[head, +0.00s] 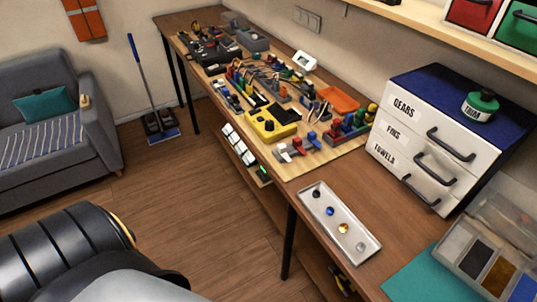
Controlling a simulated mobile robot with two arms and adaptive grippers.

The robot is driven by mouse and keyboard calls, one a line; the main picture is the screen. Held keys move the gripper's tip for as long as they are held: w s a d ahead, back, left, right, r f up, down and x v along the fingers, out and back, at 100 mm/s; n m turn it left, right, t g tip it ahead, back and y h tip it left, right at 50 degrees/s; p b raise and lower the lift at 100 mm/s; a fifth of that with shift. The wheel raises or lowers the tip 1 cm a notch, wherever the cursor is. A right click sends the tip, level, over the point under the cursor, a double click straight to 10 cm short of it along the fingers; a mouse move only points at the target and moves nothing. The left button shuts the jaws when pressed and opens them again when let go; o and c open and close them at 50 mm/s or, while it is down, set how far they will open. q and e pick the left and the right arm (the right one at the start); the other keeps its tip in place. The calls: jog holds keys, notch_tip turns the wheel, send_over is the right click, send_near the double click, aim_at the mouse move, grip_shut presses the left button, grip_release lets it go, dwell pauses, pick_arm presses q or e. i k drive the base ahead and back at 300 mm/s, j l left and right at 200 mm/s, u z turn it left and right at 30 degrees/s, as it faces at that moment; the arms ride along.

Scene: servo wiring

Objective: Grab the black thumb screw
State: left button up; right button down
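The black thumb screw (316,194) appears as a small dark piece at the far end of a pale metal tray (346,213) on the wooden workbench. In the same tray, a blue screw (330,211), a gold screw (343,228) and a silver screw (361,246) follow in a row toward the near end. Each stands apart from the others. Neither of my grippers is in the head view, so their states do not show.
A drawer cabinet (430,139) stands right of the tray, with a green-lidded jar (480,105) on top. A compartment box (490,262) and teal mat (428,274) lie at the near right. A wiring board with a yellow unit (272,123) lies beyond the tray.

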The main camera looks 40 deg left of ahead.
aim_at(317, 194)
jog(key=u, duration=0.65)
